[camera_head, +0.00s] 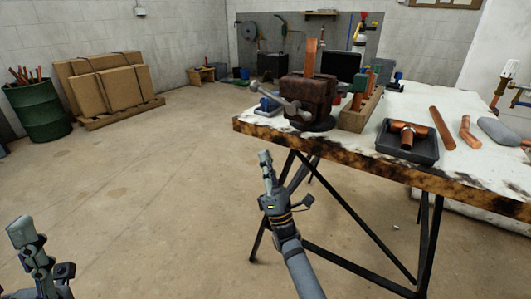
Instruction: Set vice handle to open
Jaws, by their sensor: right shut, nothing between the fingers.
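The dark rusty vice (312,94) stands on the near left corner of the workbench. Its grey bar handle (283,104) is on the left side of the vice, slanting down to the right. An upright copper piece (311,58) stands at the top of the vice; I cannot tell whether the jaws grip it. My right gripper (265,158) is shut and empty, pointing up, below and left of the vice and apart from the handle. My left gripper (22,228) is at the lower left, far from the vice; its finger opening is not clear.
The workbench (452,180) has a scorched wooden edge and dark metal legs. A black tray (407,145) with copper fittings, a copper pipe (441,128) and a wooden block rack (361,111) lie right of the vice. The concrete floor left of the bench is clear.

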